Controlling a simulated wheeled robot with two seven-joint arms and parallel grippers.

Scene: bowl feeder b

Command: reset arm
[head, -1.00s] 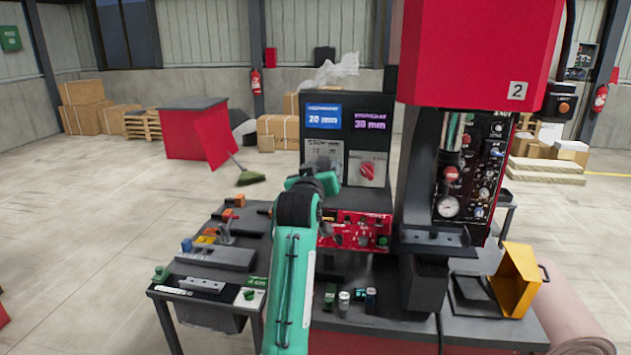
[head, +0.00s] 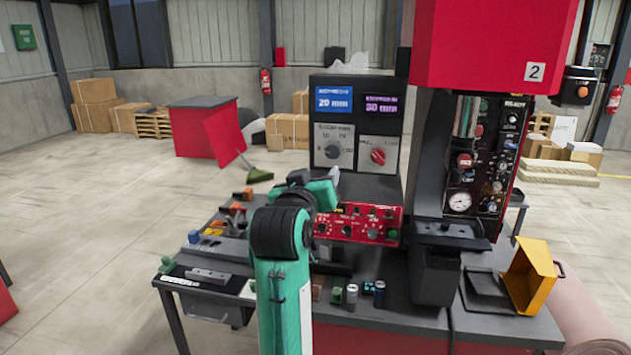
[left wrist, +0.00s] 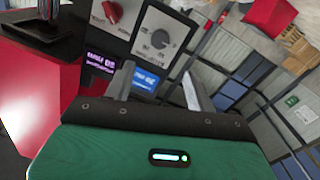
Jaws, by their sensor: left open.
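My left arm rises through the middle of the head view. Its green left gripper (head: 334,178) is in front of the control cabinet (head: 358,88), just below the grey dial (head: 333,150) and left of the red knob (head: 378,155). In the left wrist view the two fingers of the gripper (left wrist: 156,88) stand apart with nothing held between them. The grey dial (left wrist: 159,39), the red knob (left wrist: 112,12) and the screens show beyond them. My right gripper is in neither view.
A red control panel (head: 357,222) is close below and right of the gripper. The red press (head: 495,45) stands to the right, with a yellow bin (head: 530,275) beside it. Small parts and cans (head: 352,293) lie on the bench. Floor at left is open.

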